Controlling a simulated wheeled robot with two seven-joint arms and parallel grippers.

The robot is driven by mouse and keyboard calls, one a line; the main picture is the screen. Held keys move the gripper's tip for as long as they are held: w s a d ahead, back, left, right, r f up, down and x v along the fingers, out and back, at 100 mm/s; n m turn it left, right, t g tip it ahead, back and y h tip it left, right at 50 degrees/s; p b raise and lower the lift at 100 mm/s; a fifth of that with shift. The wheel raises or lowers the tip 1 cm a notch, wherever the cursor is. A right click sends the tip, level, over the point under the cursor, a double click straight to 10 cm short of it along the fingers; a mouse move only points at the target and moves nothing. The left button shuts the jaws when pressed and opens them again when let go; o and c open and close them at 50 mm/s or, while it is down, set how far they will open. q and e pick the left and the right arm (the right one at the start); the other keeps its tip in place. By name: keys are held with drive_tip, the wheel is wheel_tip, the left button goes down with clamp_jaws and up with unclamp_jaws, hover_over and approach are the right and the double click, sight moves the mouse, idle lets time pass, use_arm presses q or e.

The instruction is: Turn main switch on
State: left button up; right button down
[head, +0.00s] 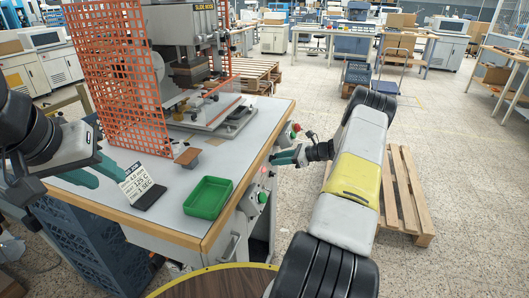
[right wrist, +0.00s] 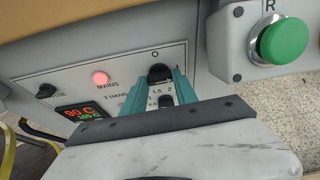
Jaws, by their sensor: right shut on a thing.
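A grey control panel (right wrist: 60,72) on the bench's side carries a black rotary knob (right wrist: 160,72) below a "0" mark. My right gripper has its teal fingers (right wrist: 160,86) on either side of this knob, shut on it. The label "MAINS" stands by a glowing red lamp (right wrist: 100,78). A display (right wrist: 80,114) is lit and reads about 90 C in red. In the head view my right gripper (head: 285,157) is at the bench's right side, and the knob is hidden there. My left gripper (head: 108,180) is open and empty over the bench's left front.
A green button (right wrist: 284,40) marked R is right of the panel. A second dark knob (right wrist: 166,101) is partly hidden between my fingers. On the bench are a green tray (head: 207,197), a settings card (head: 139,182) and the stamping press (head: 190,40) behind an orange mesh guard (head: 115,75).

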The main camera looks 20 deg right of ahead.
drive_tip(key=shift+m, duration=0.3)
idle(0.4)
drive_tip(key=c, duration=1)
unclamp_jaws()
drive_tip(key=shift+o, duration=0.2)
drive_tip(key=v, duration=0.7)
drive_tip(key=shift+d, duration=0.4)
drive_tip(key=shift+s+r, duration=0.15)
